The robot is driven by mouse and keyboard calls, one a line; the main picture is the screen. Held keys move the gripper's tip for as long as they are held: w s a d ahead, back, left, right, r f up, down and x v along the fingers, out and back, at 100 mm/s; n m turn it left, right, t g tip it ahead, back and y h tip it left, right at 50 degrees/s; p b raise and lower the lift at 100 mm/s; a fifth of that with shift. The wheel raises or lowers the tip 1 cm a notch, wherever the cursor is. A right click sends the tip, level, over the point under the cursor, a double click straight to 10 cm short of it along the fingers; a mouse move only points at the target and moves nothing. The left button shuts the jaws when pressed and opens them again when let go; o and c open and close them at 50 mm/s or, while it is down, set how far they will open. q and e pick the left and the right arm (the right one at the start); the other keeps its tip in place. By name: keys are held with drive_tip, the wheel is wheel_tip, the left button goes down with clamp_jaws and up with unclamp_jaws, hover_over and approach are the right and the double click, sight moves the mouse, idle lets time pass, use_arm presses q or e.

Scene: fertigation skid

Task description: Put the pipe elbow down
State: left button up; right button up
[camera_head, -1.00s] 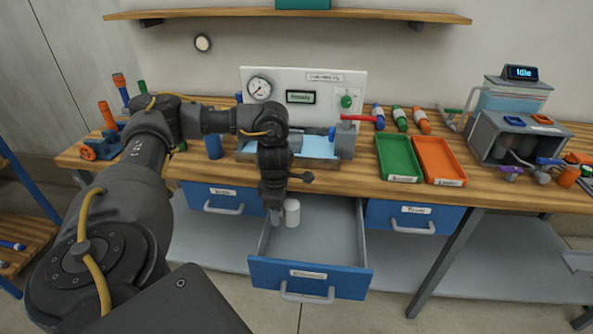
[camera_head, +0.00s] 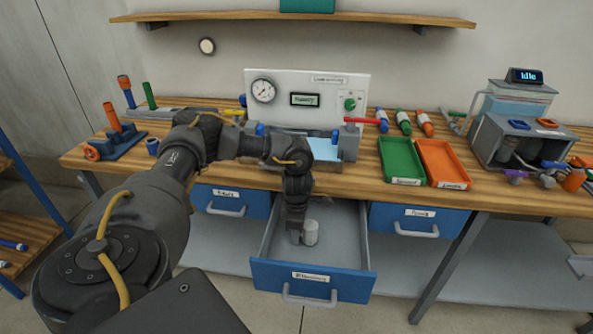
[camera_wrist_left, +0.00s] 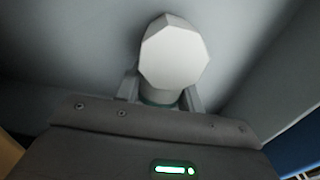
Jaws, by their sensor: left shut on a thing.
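The pipe elbow (camera_head: 311,233) is a pale grey-white fitting. My left gripper (camera_head: 297,237) is shut on it, inside the open middle drawer (camera_head: 340,245) below the workbench. In the left wrist view the elbow (camera_wrist_left: 173,55) shows its flat, many-sided pale end toward the camera, with the gripper (camera_wrist_left: 162,95) fingers on both sides of its lower part. Grey drawer surface lies behind it. I cannot tell whether the elbow touches the drawer floor.
Closed blue drawers flank the open one, at left (camera_head: 230,201) and right (camera_head: 418,219). On the bench (camera_head: 350,182) stand a gauge panel (camera_head: 320,97), a green tray (camera_head: 400,160) and an orange tray (camera_head: 443,163). The drawer's right part looks empty.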

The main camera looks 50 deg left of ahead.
drive_tip(key=shift+f, duration=0.1)
use_arm(q)
drive_tip(key=shift+f, duration=0.2)
drive_tip(key=o, duration=1)
drive_tip(key=shift+r, duration=0.1)
drive_tip(key=shift+o, duration=1.4)
use_arm(e)
drive_tip(key=shift+w+d, duration=0.3)
drive_tip(key=shift+w, duration=0.05)
